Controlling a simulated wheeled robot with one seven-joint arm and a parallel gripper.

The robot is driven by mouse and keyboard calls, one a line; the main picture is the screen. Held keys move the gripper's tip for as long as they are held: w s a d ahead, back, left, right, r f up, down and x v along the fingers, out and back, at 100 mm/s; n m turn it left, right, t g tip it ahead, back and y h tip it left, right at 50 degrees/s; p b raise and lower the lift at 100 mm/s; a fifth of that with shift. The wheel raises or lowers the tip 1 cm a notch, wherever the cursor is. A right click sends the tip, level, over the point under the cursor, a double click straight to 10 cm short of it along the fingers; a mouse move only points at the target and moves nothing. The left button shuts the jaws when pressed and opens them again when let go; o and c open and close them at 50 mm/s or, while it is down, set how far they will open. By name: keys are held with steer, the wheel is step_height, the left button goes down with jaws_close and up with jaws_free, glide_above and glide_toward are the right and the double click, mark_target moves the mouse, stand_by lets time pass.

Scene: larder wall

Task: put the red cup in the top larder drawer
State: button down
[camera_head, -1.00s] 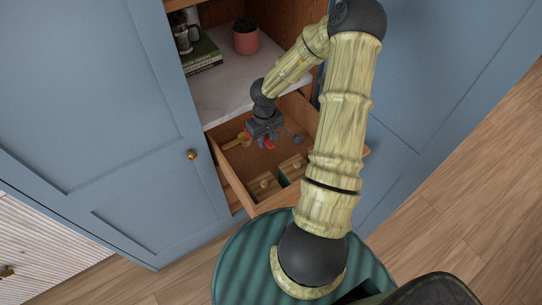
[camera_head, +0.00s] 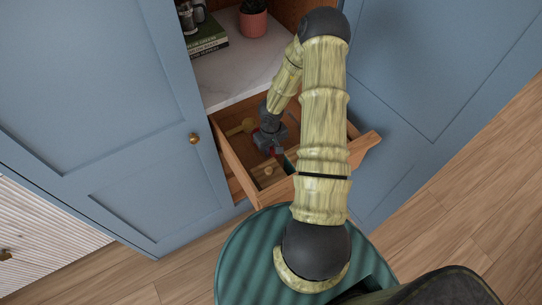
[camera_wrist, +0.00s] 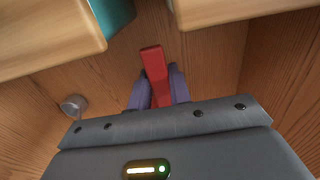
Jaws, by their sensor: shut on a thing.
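My gripper (camera_head: 272,148) points down inside the open larder drawer (camera_head: 366,145), below the marble shelf. In the wrist view my gripper (camera_wrist: 157,80) is shut on a narrow red thing (camera_wrist: 152,64), which sticks out beyond the fingers. It looks like a bar with a squared end; its full shape is hidden, so I cannot tell whether it is the red cup. In the head view only a little red shows at the fingertips. No other red cup is visible. The drawer's brown wood surrounds the gripper in the wrist view.
The drawer also holds a gold long-handled thing (camera_head: 240,128), a light wooden block with a knob (camera_head: 268,172), a teal piece (camera_wrist: 112,14) and a small grey round thing (camera_wrist: 74,104). The shelf above bears a potted plant (camera_head: 253,20) and books (camera_head: 207,40). A blue door stands left.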

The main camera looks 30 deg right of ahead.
mark_target(271, 149)
steer(key=shift+f+b, duration=0.75)
steer(key=shift+f, duration=1.2)
steer(key=c, duration=1.3)
jaws_free()
step_height(271, 149, up, 12)
steer(key=p, duration=0.4)
steer(key=shift+r, duration=0.15)
